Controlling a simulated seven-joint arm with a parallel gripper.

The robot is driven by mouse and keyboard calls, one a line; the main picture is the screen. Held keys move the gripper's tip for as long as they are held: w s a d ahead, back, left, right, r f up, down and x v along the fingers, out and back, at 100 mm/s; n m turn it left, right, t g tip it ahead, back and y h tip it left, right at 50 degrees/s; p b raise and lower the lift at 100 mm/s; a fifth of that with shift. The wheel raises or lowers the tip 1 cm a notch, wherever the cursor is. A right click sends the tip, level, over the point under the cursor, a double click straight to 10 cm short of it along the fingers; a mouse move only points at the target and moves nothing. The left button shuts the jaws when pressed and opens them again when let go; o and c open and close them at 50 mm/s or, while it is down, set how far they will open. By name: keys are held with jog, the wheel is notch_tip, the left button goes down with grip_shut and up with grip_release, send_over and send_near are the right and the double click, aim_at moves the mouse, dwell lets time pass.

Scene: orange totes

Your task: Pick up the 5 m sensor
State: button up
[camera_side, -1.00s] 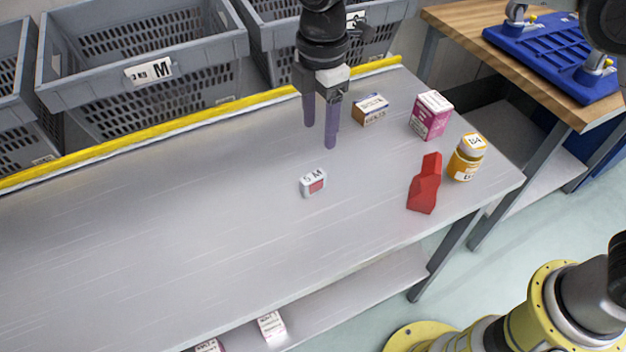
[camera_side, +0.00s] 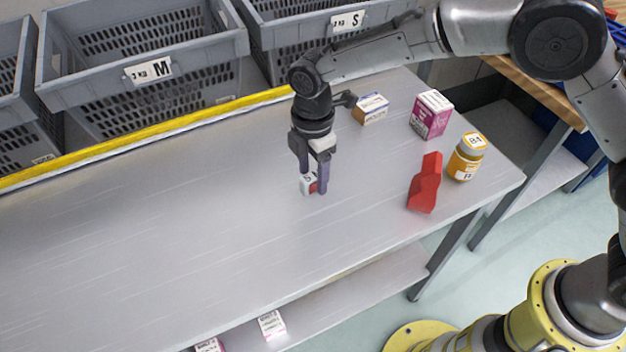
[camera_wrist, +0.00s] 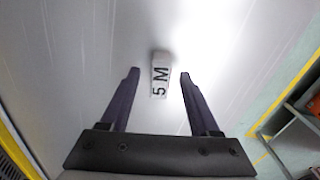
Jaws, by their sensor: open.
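In the wrist view my gripper (camera_wrist: 158,74) is open, with a gap between the sensor and each finger.
A red faceted object (camera_side: 425,185), an orange-yellow jar (camera_side: 466,158), a pink-and-white box (camera_side: 431,115) and a brown-and-white box (camera_side: 371,109) stand to the right. Grey crates (camera_side: 150,55) line the back behind a yellow edge strip (camera_side: 150,140). The table's left is clear.

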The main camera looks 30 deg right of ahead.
jog(key=shift+f, duration=0.9)
grip_shut()
